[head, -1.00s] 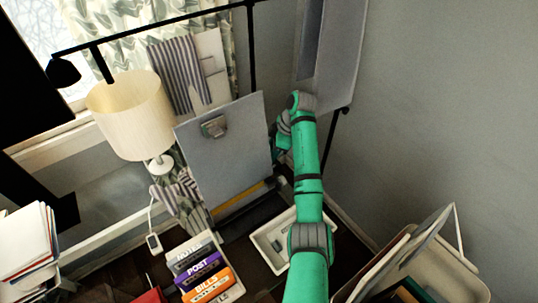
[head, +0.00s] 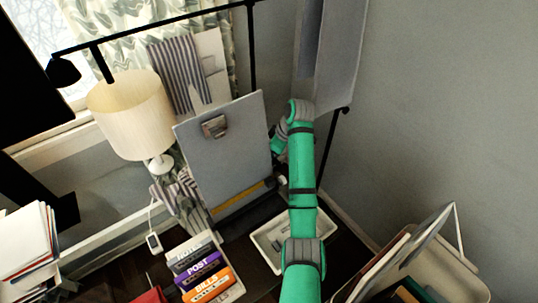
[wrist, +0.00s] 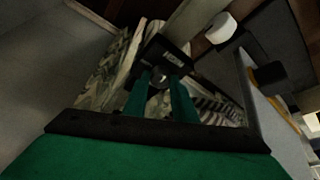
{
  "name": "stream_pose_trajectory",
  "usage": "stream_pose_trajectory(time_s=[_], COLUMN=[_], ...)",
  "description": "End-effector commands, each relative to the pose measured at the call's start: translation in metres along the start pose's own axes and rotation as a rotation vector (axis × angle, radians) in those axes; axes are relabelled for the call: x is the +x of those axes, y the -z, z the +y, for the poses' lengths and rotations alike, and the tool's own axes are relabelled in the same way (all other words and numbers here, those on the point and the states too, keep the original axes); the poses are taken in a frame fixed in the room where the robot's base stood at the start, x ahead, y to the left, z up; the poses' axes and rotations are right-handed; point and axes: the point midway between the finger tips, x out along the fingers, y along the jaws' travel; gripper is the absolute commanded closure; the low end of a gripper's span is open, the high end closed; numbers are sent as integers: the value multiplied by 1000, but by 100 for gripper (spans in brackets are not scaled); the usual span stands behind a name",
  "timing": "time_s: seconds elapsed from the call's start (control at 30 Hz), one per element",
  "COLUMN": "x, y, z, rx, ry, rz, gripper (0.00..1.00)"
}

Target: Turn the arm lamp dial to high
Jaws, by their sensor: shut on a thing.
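The black arm lamp shows in the head view, with its shade (head: 64,71) at the upper left and a long thin arm (head: 165,31) running to a dark upright pole (head: 251,55). In the wrist view, a black box with a small white label (wrist: 172,59) sits just beyond my fingertips. A small greyish round knob, apparently the dial (wrist: 158,79), is between the two green fingers of my gripper (wrist: 159,82), which is shut on it. Its setting cannot be read. In the head view my gripper is hidden behind the grey clipboard.
The grey clipboard (head: 225,155) stands upright beside my arm. A cream table lamp (head: 132,115) stands left of it. A white tray (head: 262,254) and labelled letter boxes (head: 199,268) are in front. A grey wall is at the right. Striped cloth (wrist: 217,108) lies close by my fingers.

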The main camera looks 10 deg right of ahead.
Motion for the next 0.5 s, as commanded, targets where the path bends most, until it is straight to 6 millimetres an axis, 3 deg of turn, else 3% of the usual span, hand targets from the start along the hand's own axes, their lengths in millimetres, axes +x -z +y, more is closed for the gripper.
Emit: stream_pose_trajectory(time_s=[0.3, 0.33, 0.4, 0.5], x=[-1, -1, -1, -1], y=[1, 1, 1, 0], z=[0, 0, 0, 0], rx=[11, 11, 11, 11], ry=[-6, -6, -6, -5], rz=[2, 2, 1, 1], gripper=[98, 73, 57, 57])
